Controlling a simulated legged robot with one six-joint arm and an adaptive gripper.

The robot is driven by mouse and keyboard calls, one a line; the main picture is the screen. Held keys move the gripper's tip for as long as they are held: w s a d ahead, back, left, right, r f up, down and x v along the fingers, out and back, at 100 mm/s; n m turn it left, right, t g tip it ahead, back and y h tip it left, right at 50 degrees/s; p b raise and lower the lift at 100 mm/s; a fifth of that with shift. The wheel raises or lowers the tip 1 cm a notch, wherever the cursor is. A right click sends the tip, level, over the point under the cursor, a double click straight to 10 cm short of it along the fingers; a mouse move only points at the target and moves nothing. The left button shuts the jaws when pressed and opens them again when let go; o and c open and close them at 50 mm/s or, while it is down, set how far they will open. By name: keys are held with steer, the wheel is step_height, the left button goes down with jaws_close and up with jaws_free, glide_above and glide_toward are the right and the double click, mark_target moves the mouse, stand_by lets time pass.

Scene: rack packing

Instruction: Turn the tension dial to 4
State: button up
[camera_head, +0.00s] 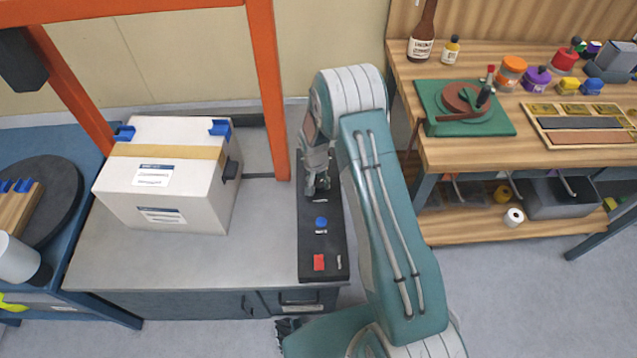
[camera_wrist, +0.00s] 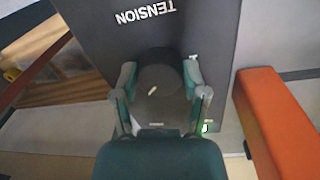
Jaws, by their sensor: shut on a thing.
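The tension dial (camera_wrist: 160,76) is a dark round knob on a black panel, seen in the wrist view. A short pale pointer mark shows on its face. The white word TENSION (camera_wrist: 178,12) appears upside down beside it. My gripper (camera_wrist: 158,82) is shut on the dial, one finger on each side. In the head view my gripper (camera_head: 318,188) reaches down onto the far part of the black control panel (camera_head: 310,238) and mostly hides the dial. I cannot read any scale numbers, so the dial's setting cannot be told.
A blue button (camera_head: 321,223) and a red button (camera_head: 319,262) sit on the panel nearer the front. A taped white box (camera_head: 165,200) stands left on the grey bench (camera_head: 110,255). An orange post (camera_head: 267,90) rises close to my gripper. A wooden workbench (camera_head: 450,150) stands right.

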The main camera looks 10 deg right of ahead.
mark_target(315, 183)
steer(key=shift+a, duration=0.1)
stand_by(0.3)
steer(key=o, duration=1.1)
steer(key=shift+f, duration=0.1)
steer(key=shift+o, duration=0.2)
step_height(315, 183, up, 12)
steer(key=shift+w+a, duration=0.2)
steer(key=shift+a, duration=0.2)
